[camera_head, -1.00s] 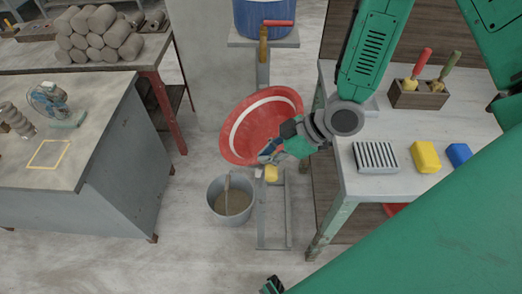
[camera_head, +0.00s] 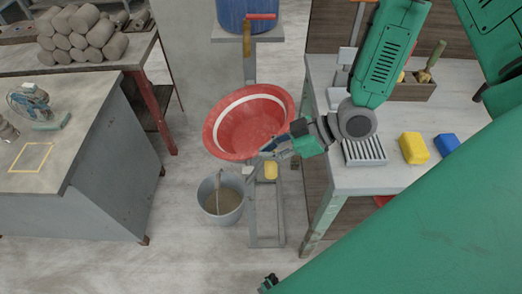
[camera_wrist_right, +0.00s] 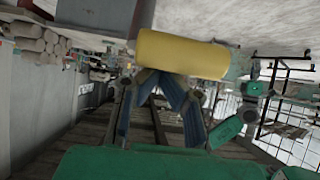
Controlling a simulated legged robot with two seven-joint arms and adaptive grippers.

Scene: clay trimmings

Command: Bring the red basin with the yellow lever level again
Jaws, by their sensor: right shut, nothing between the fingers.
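The red basin (camera_head: 246,128) with a white band inside its rim is on a grey stand, its right side slightly higher than its left in the head view. The yellow lever (camera_head: 271,170) is low at the stand, below the basin's right side. It is a thick yellow bar in the right wrist view (camera_wrist_right: 180,53). My right gripper (camera_head: 267,154) is just above the lever by the basin's lower right rim. In the wrist view its fingers (camera_wrist_right: 163,78) are shut and empty, close against the bar; contact is unclear.
A grey bucket (camera_head: 220,200) stands on the floor below the basin. The right table (camera_head: 345,181) holds a slatted grey tray (camera_head: 364,152), a yellow block (camera_head: 414,148) and a blue block (camera_head: 447,144). A blue barrel (camera_head: 247,17) stands behind. Floor in front is clear.

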